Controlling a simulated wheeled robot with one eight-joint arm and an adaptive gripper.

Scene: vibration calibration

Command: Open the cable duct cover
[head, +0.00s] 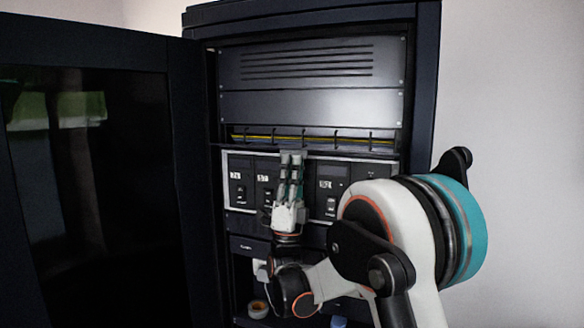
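The cable duct (350,141) runs across the rack as a dark horizontal channel with black dividers, below the blank panels. A yellow cable shows along it. A thin dark edge lies along its lower side; I cannot tell whether this is the cover. My gripper (291,157) points up in front of the rack, with its fingertips close together just below the duct. A small grey patch shows behind the fingertips. I cannot tell whether the fingers touch it or hold anything. My gripper and arm hide part of the panel below.
Power-supply-like modules (240,184) with switches sit under the duct. The open cabinet door (85,190) stands at the left. A white plug (260,269) and a tape roll (258,309) are low in the cabinet. Bare wall is at the right.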

